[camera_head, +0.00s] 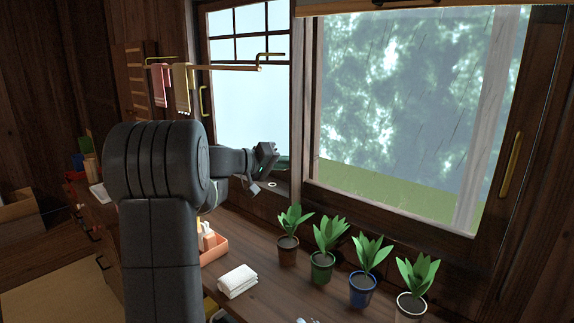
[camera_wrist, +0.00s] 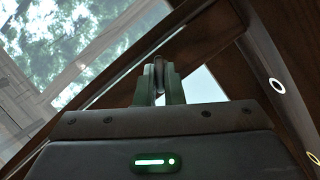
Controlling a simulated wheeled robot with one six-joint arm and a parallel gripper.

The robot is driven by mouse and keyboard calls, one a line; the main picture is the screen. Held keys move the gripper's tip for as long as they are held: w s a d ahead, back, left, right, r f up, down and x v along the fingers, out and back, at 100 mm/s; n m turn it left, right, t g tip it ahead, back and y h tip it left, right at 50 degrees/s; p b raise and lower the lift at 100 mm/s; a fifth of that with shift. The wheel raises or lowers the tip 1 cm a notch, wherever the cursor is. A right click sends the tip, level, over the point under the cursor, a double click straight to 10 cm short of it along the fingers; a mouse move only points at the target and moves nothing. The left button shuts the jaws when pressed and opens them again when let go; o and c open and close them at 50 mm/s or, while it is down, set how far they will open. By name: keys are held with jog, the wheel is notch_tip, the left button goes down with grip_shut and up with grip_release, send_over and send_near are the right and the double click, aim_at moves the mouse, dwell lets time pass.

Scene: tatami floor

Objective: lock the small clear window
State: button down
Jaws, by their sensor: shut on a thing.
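The small clear window (camera_head: 248,110) is the left one, with a dark frame, dark bars at the top and pale glass. A brass handle (camera_head: 204,101) shows at its left edge. My gripper (camera_head: 266,153) is at its lower right, close to the post between the windows. In the wrist view my gripper (camera_wrist: 158,82) is shut on a thin grey piece (camera_wrist: 159,72) between its fingertips. Whether that piece is the window's latch is unclear, since the fingers hide most of it. My arm hides the window's lower left.
A large window (camera_head: 410,100) with rain-streaked glass is at right. Several potted plants (camera_head: 322,265) stand along the wooden counter. A folded white cloth (camera_head: 237,281) and an orange caddy (camera_head: 212,250) lie nearby. A towel rail (camera_head: 225,67) juts across the small window. A white ring (camera_head: 272,184) sits near my gripper.

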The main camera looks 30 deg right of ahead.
jog(key=shift+f+n+g+h+b, duration=0.2)
jog(key=shift+n+h+b, duration=0.4)
jog(key=shift+n+b, duration=0.6)
jog(key=shift+f+n+g+h+b, duration=0.1)
jog(key=shift+n+g+h+b, duration=0.2)
jog(key=shift+n+h+b, duration=0.85)
jog(key=shift+n+y+p, duration=0.4)
jog(key=shift+n+y, duration=0.15)
jog(key=shift+n, duration=0.1)
jog(key=c, duration=1.8)
grip_release()
jog(key=a, duration=0.4)
jog(key=w+a, duration=0.1)
jog(key=a, duration=0.9)
jog(key=shift+w, duration=0.35)
